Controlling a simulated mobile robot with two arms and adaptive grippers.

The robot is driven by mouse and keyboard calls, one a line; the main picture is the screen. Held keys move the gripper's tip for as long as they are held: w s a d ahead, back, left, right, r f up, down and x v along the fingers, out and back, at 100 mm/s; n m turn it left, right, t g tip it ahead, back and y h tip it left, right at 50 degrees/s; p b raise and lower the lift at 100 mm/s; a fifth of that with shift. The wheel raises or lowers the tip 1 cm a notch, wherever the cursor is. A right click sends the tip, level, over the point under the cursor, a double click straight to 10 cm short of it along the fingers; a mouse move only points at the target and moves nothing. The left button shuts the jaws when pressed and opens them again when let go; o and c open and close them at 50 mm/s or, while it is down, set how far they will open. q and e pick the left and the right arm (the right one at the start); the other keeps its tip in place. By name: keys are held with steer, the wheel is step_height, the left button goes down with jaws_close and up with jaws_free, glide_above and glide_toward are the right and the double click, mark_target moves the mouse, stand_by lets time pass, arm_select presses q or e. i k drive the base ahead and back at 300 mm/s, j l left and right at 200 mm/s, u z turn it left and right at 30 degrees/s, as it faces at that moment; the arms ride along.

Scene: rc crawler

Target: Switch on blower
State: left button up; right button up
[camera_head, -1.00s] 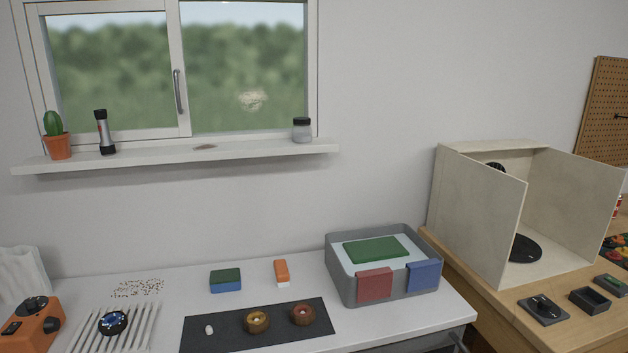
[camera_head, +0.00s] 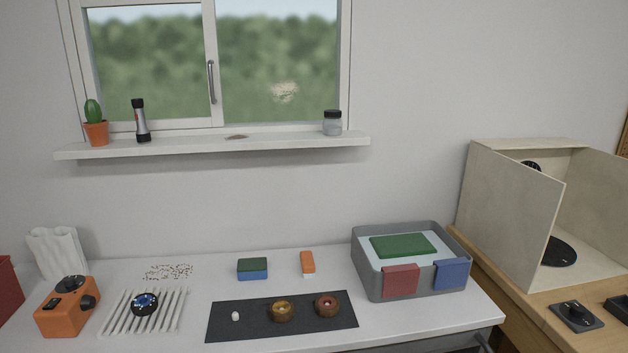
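Nothing in view is plainly labelled as the blower. An orange box (camera_head: 67,308) with a black round top piece, a dark switch-like patch and a black side knob stands at the left of the white table. A pale open-fronted booth (camera_head: 508,200) stands at the right, with a dark round fitting (camera_head: 531,166) partly hidden inside and a black disc (camera_head: 560,251) on its floor. A dark control plate with a knob (camera_head: 576,314) lies before the booth. I cannot tell whether any device is on. Neither gripper is in view.
The white table (camera_head: 400,325) holds a white slatted rack (camera_head: 172,314) with a dark round part, a black mat (camera_head: 255,323) with small parts, a sponge (camera_head: 252,268), an orange-and-white block (camera_head: 307,263) and a grey bin (camera_head: 368,283). A wooden bench (camera_head: 530,318) adjoins at right.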

mark_target(51, 304)
steer(key=u, duration=1.55)
